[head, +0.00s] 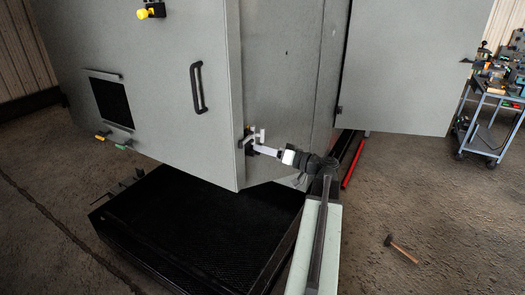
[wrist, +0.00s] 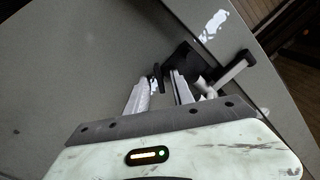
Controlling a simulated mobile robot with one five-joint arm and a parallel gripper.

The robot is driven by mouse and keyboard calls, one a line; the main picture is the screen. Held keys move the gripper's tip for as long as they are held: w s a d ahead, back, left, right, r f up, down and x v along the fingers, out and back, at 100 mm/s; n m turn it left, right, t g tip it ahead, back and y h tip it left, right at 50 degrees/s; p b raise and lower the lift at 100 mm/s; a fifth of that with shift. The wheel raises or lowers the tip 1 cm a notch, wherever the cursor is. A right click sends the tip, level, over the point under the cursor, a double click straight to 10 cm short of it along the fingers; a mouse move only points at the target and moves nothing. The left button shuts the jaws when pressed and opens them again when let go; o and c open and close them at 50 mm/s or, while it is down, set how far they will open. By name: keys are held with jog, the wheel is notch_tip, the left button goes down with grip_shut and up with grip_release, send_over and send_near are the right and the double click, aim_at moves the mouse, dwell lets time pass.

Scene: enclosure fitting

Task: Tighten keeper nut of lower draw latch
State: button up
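The lower draw latch (head: 248,141) sits at the lower front corner of the grey cabinet. In the wrist view it shows as a dark bracket (wrist: 181,60) with a pale metal part and a black lever (wrist: 236,68) sticking out to the right. My gripper (head: 262,138) is at the latch. In the wrist view my gripper (wrist: 166,77) has a gap between its two pale fingers, with their tips close to the dark bracket. I see nothing clearly held between them. The keeper nut cannot be made out; it is too small or hidden by the fingers.
The grey cabinet (head: 165,60) has a black handle (head: 197,88) above the latch and an open door (head: 410,65) at right. A black grated platform (head: 200,225) lies below. A hammer (head: 401,249) lies on the floor. A tool cart (head: 492,110) stands far right.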

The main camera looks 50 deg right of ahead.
grip_shut()
jog(key=shift+m, duration=0.3)
jog(key=shift+s+a+f+m+b, duration=0.1)
jog(key=shift+f+m+b, duration=0.05)
jog(key=shift+m, duration=4.5)
jog(key=shift+w+f+m+b, duration=0.1)
jog(key=shift+f+m, duration=0.05)
jog(key=shift+m, duration=4.55)
jog(key=shift+s+a+f+m+b, duration=0.1)
jog(key=shift+f+m+b, duration=0.05)
jog(key=shift+m, duration=4.5)
